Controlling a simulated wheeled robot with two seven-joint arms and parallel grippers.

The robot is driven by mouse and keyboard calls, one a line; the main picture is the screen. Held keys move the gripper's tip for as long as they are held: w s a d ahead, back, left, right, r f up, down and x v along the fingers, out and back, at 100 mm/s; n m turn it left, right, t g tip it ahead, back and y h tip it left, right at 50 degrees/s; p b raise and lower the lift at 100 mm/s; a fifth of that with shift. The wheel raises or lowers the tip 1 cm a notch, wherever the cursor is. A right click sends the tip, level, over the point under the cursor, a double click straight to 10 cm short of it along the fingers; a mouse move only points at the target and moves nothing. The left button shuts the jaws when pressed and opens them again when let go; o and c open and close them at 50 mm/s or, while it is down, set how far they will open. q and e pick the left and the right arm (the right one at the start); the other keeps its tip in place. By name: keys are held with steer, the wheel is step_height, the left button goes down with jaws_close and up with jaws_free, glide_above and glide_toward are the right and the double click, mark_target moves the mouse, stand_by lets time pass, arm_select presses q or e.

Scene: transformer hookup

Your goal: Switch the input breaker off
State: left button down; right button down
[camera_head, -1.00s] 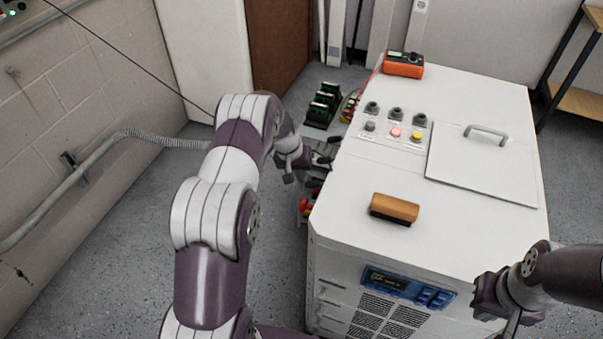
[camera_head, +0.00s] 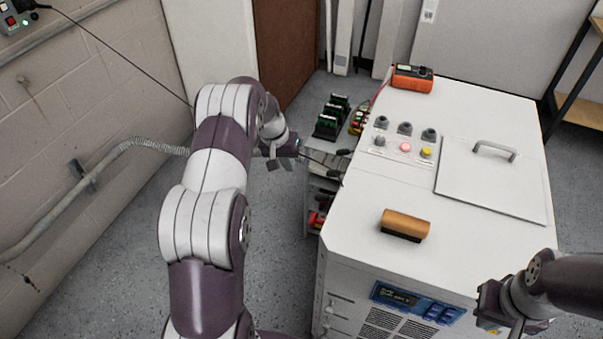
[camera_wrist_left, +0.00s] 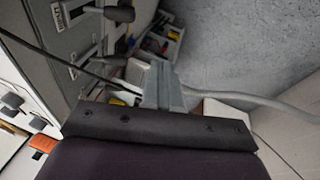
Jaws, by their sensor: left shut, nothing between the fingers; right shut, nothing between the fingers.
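In the head view, black-handled levers (camera_head: 334,173) stick out on the left side of the white cabinet (camera_head: 365,210); I cannot tell which is the input breaker. In the left wrist view, a lever with a black handle (camera_wrist_left: 118,14) stands out from a grey panel beside a small label too blurred to read. My left gripper (camera_head: 300,155) is shut and empty, left of the cabinet near the levers. Its fingers (camera_wrist_left: 163,82) show together in the wrist view, apart from that lever. My right gripper (camera_head: 515,330) is shut at the cabinet's front right, partly cut off.
A brush with a wooden back (camera_head: 405,223) lies on the cabinet top. An orange meter (camera_head: 412,78) stands at its back edge. Buttons and knobs (camera_head: 404,147) sit beside a lid with a handle (camera_head: 493,185). A wall box (camera_head: 14,19) with a cable is at upper left.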

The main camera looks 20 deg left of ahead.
arm_select(q)
steer(key=shift+s+a+r, duration=0.25)
steer(key=shift+a+r, duration=0.35)
steer(key=shift+r, duration=0.05)
steer(key=shift+s+a+r, duration=0.2)
steer(key=shift+a+r, duration=0.4)
